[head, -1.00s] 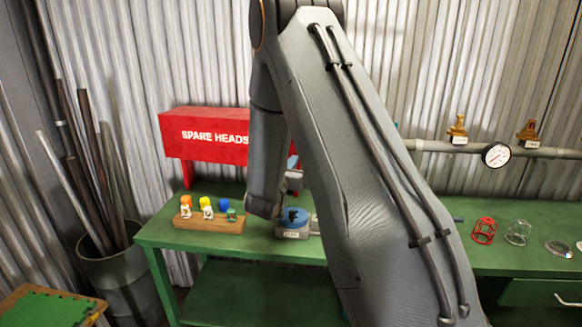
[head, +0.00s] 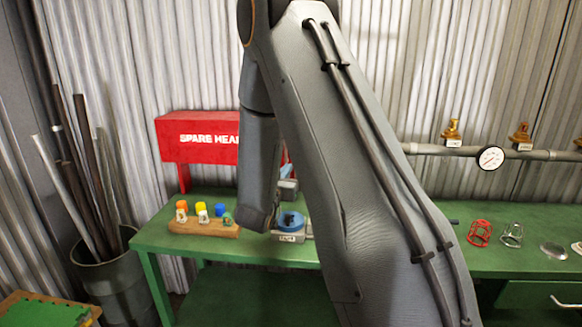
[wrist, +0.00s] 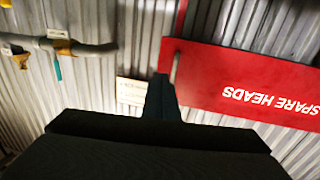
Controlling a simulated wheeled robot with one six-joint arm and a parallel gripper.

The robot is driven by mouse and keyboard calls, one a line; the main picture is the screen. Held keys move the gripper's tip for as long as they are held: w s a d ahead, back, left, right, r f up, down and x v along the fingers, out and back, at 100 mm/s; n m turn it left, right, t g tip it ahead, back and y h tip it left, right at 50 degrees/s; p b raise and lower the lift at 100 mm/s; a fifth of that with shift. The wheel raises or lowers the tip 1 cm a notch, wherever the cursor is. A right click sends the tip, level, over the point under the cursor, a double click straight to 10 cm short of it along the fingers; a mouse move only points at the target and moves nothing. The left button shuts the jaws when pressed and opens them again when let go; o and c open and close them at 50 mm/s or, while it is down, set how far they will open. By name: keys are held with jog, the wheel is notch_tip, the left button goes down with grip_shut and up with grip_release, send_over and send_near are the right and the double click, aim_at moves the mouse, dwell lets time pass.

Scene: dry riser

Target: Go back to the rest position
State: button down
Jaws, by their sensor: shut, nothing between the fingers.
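My arm crosses the middle of the head view and hides part of the green bench (head: 230,253). In the wrist view my gripper (wrist: 163,85) is a dark shape with its fingers together and nothing between them. It points toward the corrugated wall, beside the red SPARE HEADS box (wrist: 245,85), which appears upside down there. In the head view the same box (head: 178,152) stands at the back left of the bench, partly behind my arm. The fingertips are hidden in the head view.
A wooden block (head: 203,229) with several coloured heads and a blue round piece (head: 290,220) on a grey base stand near my arm. A pipe with a gauge (head: 490,158) runs along the wall. Red and clear cages (head: 480,234) sit at right. Pipes fill a bin (head: 112,285).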

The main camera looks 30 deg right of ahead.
jog(key=s+a+b, duration=0.1)
jog(key=s+a, duration=0.2)
jog(key=s, duration=0.3)
jog(key=s+a+f+n+g+y, duration=0.45)
jog(key=a+f+y, duration=0.45)
jog(key=a+y, duration=0.3)
jog(key=s+a+f+n+g, duration=0.1)
jog(key=s+g, duration=0.3)
jog(key=s, duration=0.6)
jog(key=s+a+f+n+g, duration=0.1)
jog(key=s+a+n+g, duration=0.2)
jog(key=s, duration=0.8)
jog(key=shift+s+g+y, duration=0.2)
jog(key=shift+g+y, duration=0.1)
jog(key=shift+g, duration=0.15)
jog(key=shift+d+f, duration=0.1)
jog(key=shift+d, duration=0.05)
